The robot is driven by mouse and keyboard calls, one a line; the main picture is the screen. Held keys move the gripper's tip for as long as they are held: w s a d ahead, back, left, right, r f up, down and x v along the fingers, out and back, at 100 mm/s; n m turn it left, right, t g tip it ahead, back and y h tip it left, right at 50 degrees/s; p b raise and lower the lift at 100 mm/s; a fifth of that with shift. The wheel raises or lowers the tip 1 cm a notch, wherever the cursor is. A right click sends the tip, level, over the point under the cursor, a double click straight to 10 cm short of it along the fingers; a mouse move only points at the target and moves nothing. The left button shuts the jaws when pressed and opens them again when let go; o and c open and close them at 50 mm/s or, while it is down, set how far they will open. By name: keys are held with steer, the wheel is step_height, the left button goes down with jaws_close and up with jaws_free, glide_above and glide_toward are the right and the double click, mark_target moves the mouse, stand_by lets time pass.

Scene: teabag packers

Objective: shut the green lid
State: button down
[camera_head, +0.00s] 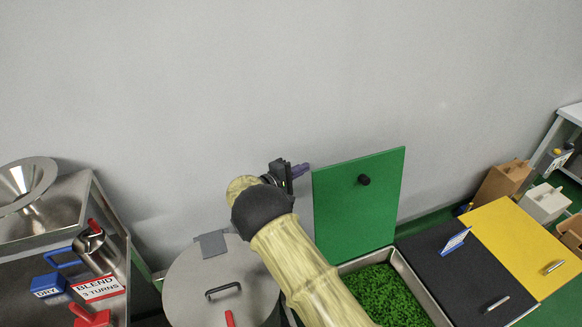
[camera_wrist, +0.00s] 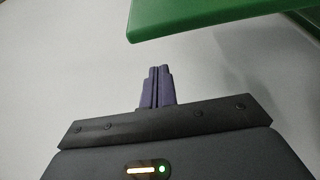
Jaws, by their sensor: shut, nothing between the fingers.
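The green lid (camera_head: 357,207) stands open and upright at the back of a metal bin filled with green leaves (camera_head: 385,297). A black round knob (camera_head: 364,180) sits on its front face. My gripper (camera_head: 304,170) is shut and empty, beside the lid's upper left edge. In the wrist view my gripper's purple fingers (camera_wrist: 157,86) are pressed together, with the edge of the green lid (camera_wrist: 200,16) just beyond them at the top. My arm hides the left side of the bin.
A black lid (camera_head: 453,270) and a yellow lid (camera_head: 530,245) lie closed to the right. A round metal drum (camera_head: 190,285) with a handle stands left of my arm. A metal shelf (camera_head: 62,228) is at far left. A grey wall (camera_head: 250,80) is behind.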

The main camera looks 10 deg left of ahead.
steer(key=s, duration=0.1)
steer(key=s+d+p, duration=0.1)
steer(key=s+r+p, duration=0.1)
steer(key=shift+d, duration=0.3)
stand_by(0.3)
